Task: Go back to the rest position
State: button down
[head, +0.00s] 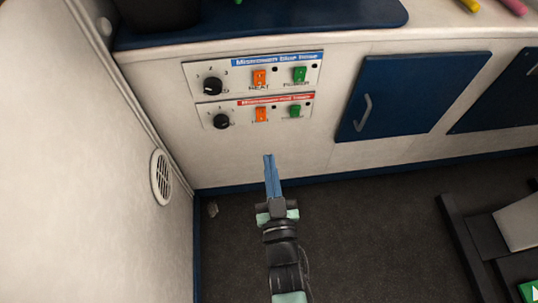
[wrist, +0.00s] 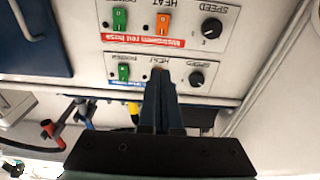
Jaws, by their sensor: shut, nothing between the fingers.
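My gripper (head: 268,158) is shut and empty, with its blue fingers together. In the head view it is low in front of the white cabinet front, below two control panels. The upper panel (head: 228,78) has a blue label, a black knob, an orange switch and a green switch. The lower panel (head: 240,112) has a red label and the same kind of controls. The wrist view shows both panels upside down, and the fingers (wrist: 162,75) cover part of the blue-labelled panel (wrist: 140,87) there. Whether the fingers touch anything is not clear, but they look apart from the panels in the head view.
A blue cabinet door (head: 410,95) with a grey handle is right of the panels. A white wall with a round vent (head: 161,177) stands at left. Dark floor (head: 370,230) is open around my arm. A dark-framed object (head: 480,235) stands at lower right.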

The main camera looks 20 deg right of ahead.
dwell(0.5)
jog(key=w+a+r+t, duration=0.2)
jog(key=w+r, duration=0.1)
jog(key=r, duration=0.8)
jog(key=w+a+r+n+t+y, duration=0.1)
jog(key=w+r, duration=0.3)
jog(key=r, duration=0.7)
jog(key=w+a+r+t, duration=0.2)
jog(key=w+r, duration=0.1)
jog(key=r, duration=0.8)
jog(key=s+a+r+n+t+y, duration=0.1)
jog(key=s+a+r, duration=0.3)
jog(key=r, duration=0.5)
jog(key=s+a+r+t+y+p, duration=0.1)
jog(key=s+a+r+t+y, duration=0.1)
jog(key=s+r, duration=0.55)
jog(key=s+a+r+n+t+y, duration=0.1)
jog(key=s+a+r, duration=0.2)
jog(key=r, duration=0.8)
notch_tip(320, 180, up, 36)
jog(key=w+p, duration=0.1)
jog(key=p, duration=3.5)
jog(key=shift+d, duration=0.2)
jog(key=c, duration=1.5)
grip_release()
jog(key=shift+f, duration=0.15)
jog(key=shift+c, duration=0.2)
